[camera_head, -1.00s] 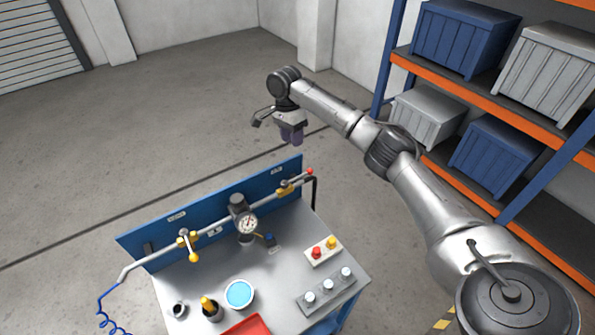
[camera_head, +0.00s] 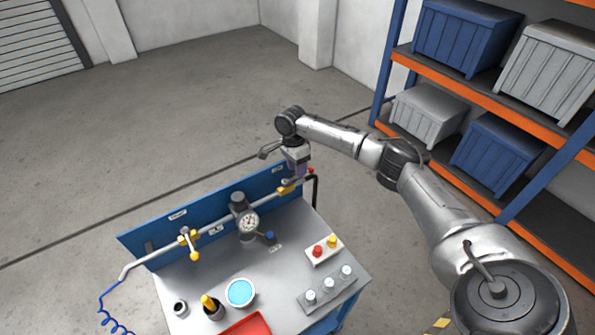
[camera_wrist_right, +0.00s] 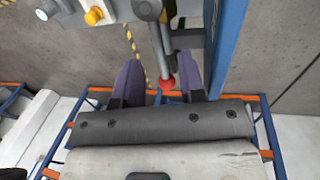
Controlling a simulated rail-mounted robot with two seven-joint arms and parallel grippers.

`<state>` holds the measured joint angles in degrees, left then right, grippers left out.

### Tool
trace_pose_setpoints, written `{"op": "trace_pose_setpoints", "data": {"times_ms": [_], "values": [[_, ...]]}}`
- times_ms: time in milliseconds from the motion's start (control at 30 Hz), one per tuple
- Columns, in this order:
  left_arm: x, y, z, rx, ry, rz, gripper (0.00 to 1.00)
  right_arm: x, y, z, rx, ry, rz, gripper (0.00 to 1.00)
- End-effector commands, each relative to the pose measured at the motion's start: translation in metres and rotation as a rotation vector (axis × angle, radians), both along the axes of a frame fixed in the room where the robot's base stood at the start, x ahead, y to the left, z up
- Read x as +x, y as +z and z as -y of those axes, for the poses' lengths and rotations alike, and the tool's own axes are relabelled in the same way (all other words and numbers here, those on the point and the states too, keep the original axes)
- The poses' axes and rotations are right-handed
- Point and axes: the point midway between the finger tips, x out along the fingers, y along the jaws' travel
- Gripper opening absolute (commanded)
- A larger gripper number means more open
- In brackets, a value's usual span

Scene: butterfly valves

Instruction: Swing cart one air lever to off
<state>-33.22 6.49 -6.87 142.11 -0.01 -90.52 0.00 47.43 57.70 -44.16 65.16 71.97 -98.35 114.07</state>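The cart (camera_head: 215,280) carries a pipe with two valves along a blue back panel (camera_head: 225,205). The right-end valve has a lever with a red knob (camera_head: 311,170), lying roughly along the pipe. My right gripper (camera_head: 296,172) is down over this lever and partly hides it. In the right wrist view the lever's red knob (camera_wrist_right: 166,85) shows between two purple fingers (camera_wrist_right: 158,68), which stand apart with gaps either side. The left valve has a yellow-knobbed lever (camera_head: 194,256) pointing across the pipe toward the front. The small labels are unreadable. My left gripper is out of view.
A pressure gauge (camera_head: 248,222) stands mid-pipe. A button box (camera_head: 324,250), a knob strip (camera_head: 330,289), a blue-filled cup (camera_head: 239,292) and a red tray (camera_head: 248,326) sit on the cart top. A shelf with bins (camera_head: 480,85) stands right. The floor behind the cart is clear.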

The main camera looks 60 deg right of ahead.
Motion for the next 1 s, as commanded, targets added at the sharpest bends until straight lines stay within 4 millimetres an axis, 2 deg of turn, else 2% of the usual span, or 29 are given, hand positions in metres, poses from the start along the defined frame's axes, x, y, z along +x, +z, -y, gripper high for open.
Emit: {"op": "trace_pose_setpoints", "data": {"times_ms": [200,567,967,1000], "values": [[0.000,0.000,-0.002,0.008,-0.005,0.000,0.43,-0.003,-0.015,-0.002,0.001,0.001,0.000,0.37],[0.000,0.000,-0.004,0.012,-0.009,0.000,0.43,-0.003,-0.018,-0.002,0.001,0.001,0.000,0.37],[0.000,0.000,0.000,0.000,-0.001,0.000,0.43,-0.003,-0.018,-0.002,0.001,0.001,0.000,0.01],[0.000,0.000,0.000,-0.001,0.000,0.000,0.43,-0.003,-0.018,-0.002,0.001,0.001,0.000,0.00]]}}
